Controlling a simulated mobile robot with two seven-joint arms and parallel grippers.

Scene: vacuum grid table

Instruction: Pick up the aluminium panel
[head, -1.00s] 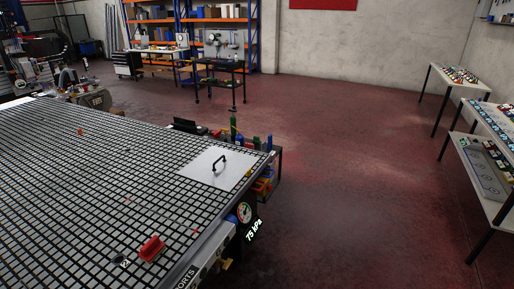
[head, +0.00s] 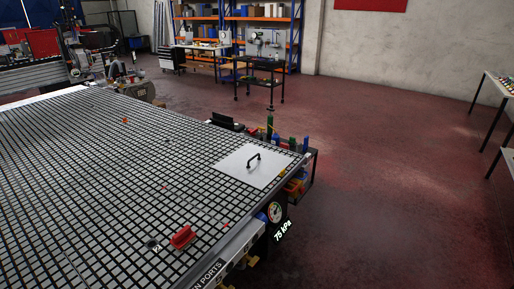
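The aluminium panel (head: 240,167) is a flat, light grey square. It lies on the vacuum grid table (head: 110,190) near its right end, close to the far corner. A black bar handle (head: 254,159) stands up from the panel's middle. Neither of my grippers is in the head view. Nothing covers the panel.
A red block (head: 182,237) sits on the grid near the table's front edge, beside a small dark round port (head: 153,245). A pressure gauge (head: 275,212) by a "75 kPa" label hangs on the table's side. Bottles and bins stand beyond the panel. Red floor at right is clear.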

